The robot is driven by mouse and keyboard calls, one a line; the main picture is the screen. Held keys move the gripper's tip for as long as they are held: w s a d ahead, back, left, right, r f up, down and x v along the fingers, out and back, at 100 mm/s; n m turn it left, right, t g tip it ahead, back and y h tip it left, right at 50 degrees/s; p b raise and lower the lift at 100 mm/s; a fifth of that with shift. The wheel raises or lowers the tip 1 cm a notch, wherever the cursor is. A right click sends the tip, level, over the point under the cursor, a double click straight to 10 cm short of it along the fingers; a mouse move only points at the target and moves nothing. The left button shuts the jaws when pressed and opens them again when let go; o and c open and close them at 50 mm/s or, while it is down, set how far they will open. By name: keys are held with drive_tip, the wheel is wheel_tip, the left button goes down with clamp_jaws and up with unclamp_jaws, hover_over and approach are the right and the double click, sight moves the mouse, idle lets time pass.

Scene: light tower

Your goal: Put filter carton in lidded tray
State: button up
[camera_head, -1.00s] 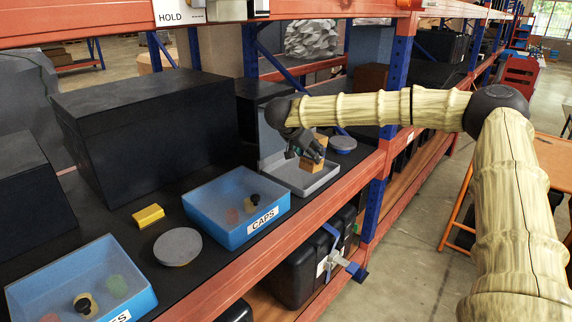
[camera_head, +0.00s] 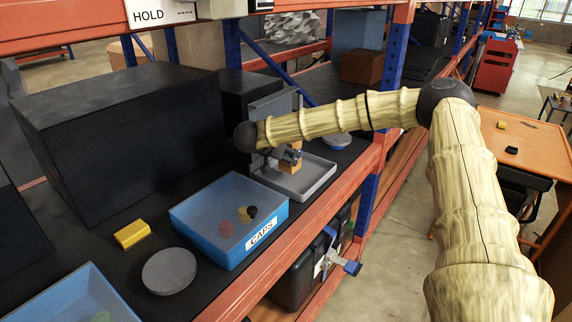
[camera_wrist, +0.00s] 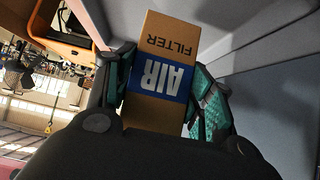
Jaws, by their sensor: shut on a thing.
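The filter carton (camera_wrist: 161,68) is a brown box with a blue band marked AIR and the word FILTER. My gripper (camera_wrist: 164,90) is shut on it, with a teal-padded finger against each side. In the head view the carton (camera_head: 291,157) shows small and partly hidden by my gripper (camera_head: 285,157). The lidded tray (camera_head: 311,184) is a shallow grey tray on the shelf with its lid (camera_head: 272,104) standing raised at its left. The carton is over the tray's far left part, near the lid. I cannot tell whether it touches the floor of the tray.
A blue bin labelled CAPS (camera_head: 224,243) stands nearer on the shelf, beside a yellow block (camera_head: 132,234) and a grey disc (camera_head: 169,271). A large black box (camera_head: 125,140) stands behind. An orange shelf beam (camera_head: 262,284) runs along the front.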

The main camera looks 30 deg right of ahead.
sight(287, 166)
drive_tip(key=shift+s+d+f, duration=0.15)
drive_tip(key=shift+s+f, duration=0.1)
drive_tip(key=shift+s, duration=0.15)
wheel_tip(287, 166, down, 3)
drive_tip(key=shift+w+f+p, duration=0.1)
drive_tip(key=shift+w+p, duration=0.05)
drive_tip(key=shift+p, duration=0.5)
drive_tip(key=shift+s, duration=0.2)
drive_tip(key=shift+w+f, duration=0.1)
drive_tip(key=shift+f, duration=0.3)
